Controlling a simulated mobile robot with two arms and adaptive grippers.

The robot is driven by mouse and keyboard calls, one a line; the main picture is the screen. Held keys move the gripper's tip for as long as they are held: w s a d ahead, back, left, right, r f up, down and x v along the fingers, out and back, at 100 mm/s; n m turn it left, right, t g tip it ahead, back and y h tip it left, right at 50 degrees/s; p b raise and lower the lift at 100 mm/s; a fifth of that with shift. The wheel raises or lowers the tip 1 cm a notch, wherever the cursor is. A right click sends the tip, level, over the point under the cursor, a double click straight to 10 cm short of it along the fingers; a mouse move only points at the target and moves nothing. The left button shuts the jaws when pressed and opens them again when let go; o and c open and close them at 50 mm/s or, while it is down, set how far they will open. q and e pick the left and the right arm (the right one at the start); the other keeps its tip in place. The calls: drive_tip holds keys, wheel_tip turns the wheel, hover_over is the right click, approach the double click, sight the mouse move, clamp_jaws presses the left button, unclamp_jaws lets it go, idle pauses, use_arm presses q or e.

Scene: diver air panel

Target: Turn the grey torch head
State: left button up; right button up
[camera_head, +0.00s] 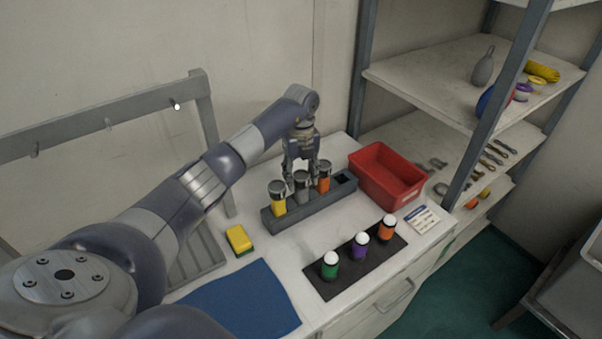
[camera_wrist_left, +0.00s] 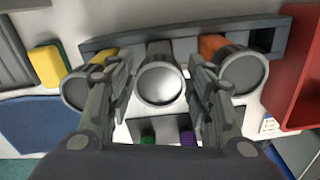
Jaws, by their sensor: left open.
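The grey torch (camera_head: 301,186) stands upright in the middle of a dark rack (camera_head: 286,218), between a yellow torch (camera_head: 278,200) and an orange torch (camera_head: 323,178). In the left wrist view the round grey torch head (camera_wrist_left: 160,83) lies between the two fingers of my left gripper (camera_wrist_left: 159,95). The yellow torch (camera_wrist_left: 80,86) and orange torch (camera_wrist_left: 240,70) flank it. In the head view my left gripper (camera_head: 301,172) is above the rack, pointing down, open around the grey head. Whether a finger touches the head cannot be told. My right gripper is not in view.
A red bin (camera_head: 384,177) stands right behind the rack. A black mat (camera_head: 355,262) with green, purple and orange white-topped items lies in front. A yellow-green sponge (camera_head: 239,240) and blue cloth (camera_head: 240,300) lie left. Shelving (camera_head: 440,95) rises at the right.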

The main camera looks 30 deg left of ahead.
use_arm(q)
drive_tip(key=shift+f, duration=0.1)
drive_tip(key=c, duration=0.8)
drive_tip(key=shift+m+b, duration=0.3)
drive_tip(key=shift+f+m+b, duration=0.1)
drive_tip(key=shift+m+b, duration=0.55)
drive_tip(key=shift+m, duration=0.25)
drive_tip(key=m+b, duration=0.1)
drive_tip(key=m, duration=0.1)
drive_tip(key=shift+m+b, duration=0.3)
drive_tip(key=m+b, duration=0.1)
drive_tip(key=m, duration=0.2)
drive_tip(key=shift+m, duration=0.3)
drive_tip(key=shift+b, duration=0.3)
